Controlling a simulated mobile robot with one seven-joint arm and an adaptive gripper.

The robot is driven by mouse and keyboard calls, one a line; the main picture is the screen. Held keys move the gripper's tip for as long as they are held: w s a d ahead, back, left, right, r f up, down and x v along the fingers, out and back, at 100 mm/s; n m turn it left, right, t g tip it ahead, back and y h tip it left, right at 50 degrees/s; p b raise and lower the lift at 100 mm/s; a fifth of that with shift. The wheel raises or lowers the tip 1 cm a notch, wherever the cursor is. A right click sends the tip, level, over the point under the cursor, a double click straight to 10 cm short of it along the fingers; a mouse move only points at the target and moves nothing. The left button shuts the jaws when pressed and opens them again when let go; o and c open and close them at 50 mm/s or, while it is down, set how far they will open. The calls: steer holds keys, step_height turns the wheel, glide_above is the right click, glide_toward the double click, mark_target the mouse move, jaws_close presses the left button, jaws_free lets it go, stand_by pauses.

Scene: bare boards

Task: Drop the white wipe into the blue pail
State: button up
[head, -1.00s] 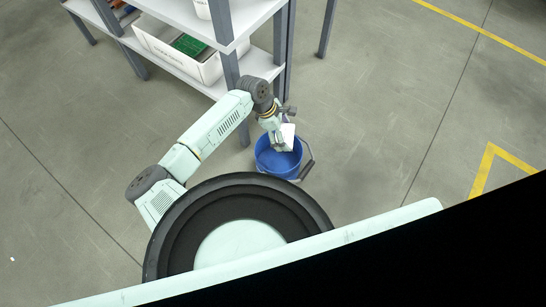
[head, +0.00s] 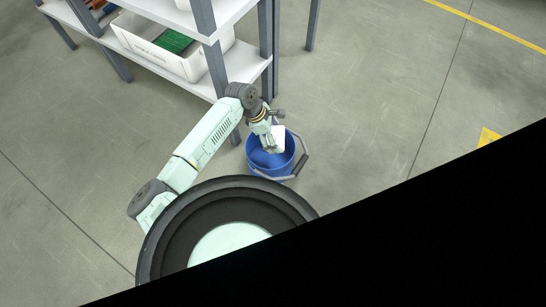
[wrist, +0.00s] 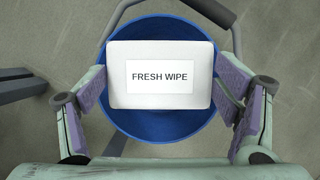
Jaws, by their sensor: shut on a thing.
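The white wipe (wrist: 160,98), a flat rounded block labelled "FRESH WIPE", is held between the purple pads of my gripper (wrist: 160,92). In the head view the wipe (head: 278,137) shows pale at the end of my gripper (head: 272,142). The blue pail (head: 256,164) stands on the floor, with the wipe above its opening. In the wrist view the pail's blue rim and inside (wrist: 160,131) show around the wipe. The wipe hides the middle of the pail. The pail's grey handle (head: 301,166) hangs to its right side.
A grey shelf unit (head: 246,66) stands just behind and left of the pail, one post close to my arm. A white box (head: 170,57) with a green item sits on its lower shelf. The concrete floor to the right is clear, with yellow lines.

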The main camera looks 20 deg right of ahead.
steer(key=o, duration=1)
steer(key=shift+c, duration=0.2)
steer(key=shift+r, duration=0.15)
steer(key=v, duration=1.1)
steer(key=shift+r, duration=0.4)
steer(key=shift+a, duration=0.15)
